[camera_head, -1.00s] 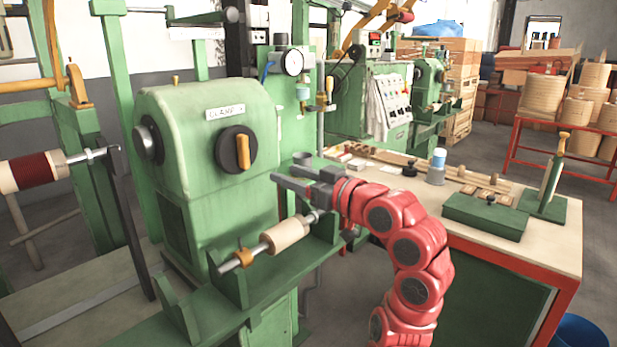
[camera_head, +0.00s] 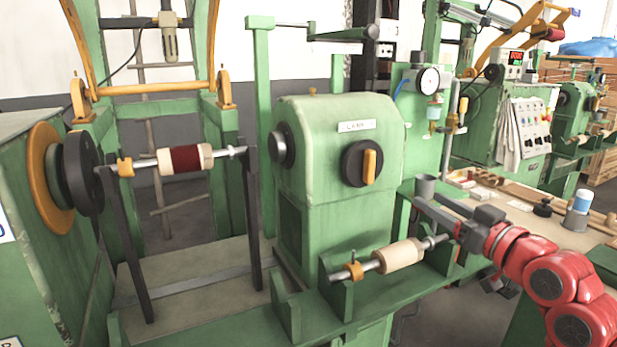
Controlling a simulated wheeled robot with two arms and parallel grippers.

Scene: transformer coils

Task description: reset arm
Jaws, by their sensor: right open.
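My right gripper (camera_head: 441,208) is at the right, on the end of my red arm. It is open with nothing between its fingers, above and beside the right end of a shaft. That shaft carries a pale wooden spool (camera_head: 399,256) and rests on green brackets at the front of the machine. My left gripper is not in view.
A green winding machine (camera_head: 318,230) with a black dial stands in the middle. A shaft with a dark red wound coil (camera_head: 185,159) hangs at the left between dark posts. A workbench (camera_head: 520,221) with small parts is behind my right arm.

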